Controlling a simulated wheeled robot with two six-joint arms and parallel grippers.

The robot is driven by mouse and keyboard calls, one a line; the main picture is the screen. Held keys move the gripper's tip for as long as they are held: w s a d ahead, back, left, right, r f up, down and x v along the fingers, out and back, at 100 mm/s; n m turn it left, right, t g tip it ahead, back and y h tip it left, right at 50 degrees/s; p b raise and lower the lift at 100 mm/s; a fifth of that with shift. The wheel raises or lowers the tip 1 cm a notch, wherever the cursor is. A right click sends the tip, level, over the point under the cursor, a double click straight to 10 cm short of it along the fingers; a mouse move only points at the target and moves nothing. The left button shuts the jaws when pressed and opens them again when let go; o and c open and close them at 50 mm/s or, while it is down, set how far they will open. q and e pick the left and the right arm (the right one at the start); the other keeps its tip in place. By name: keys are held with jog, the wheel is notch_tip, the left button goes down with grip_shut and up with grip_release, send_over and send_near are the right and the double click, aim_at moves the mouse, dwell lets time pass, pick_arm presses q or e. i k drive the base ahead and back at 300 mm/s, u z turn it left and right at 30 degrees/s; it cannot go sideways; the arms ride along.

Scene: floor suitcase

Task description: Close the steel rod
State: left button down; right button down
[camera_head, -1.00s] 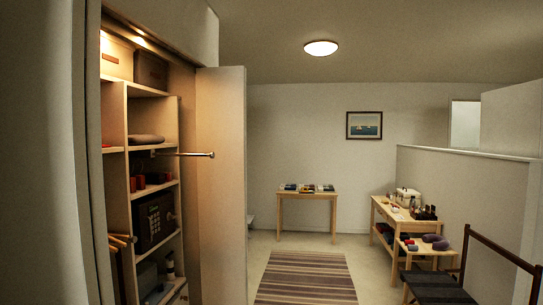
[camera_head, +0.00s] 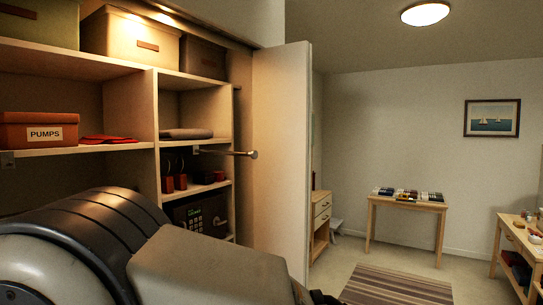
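The steel rod (camera_head: 228,153) sticks out from the closet shelving, below the shelf with the folded grey cloth. It points to the right and ends in a round knob (camera_head: 253,155) in front of the open closet door (camera_head: 281,150). My arm fills the lower left of the view, below the rod and apart from it in the picture. It hides part of the lower shelves. No fingertips of my left or right gripper show.
The shelves hold an orange box marked PUMPS (camera_head: 39,132), a cream box (camera_head: 130,45), red items and a dark safe (camera_head: 200,214). A table (camera_head: 405,203) stands at the far wall. A striped rug (camera_head: 395,286) lies on open floor.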

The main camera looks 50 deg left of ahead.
aim_at(253, 155)
jog(key=u, duration=0.3)
jog(key=i, duration=0.75)
jog(key=u, duration=1.3)
jog(key=i, duration=0.65)
jog(key=u, duration=0.65)
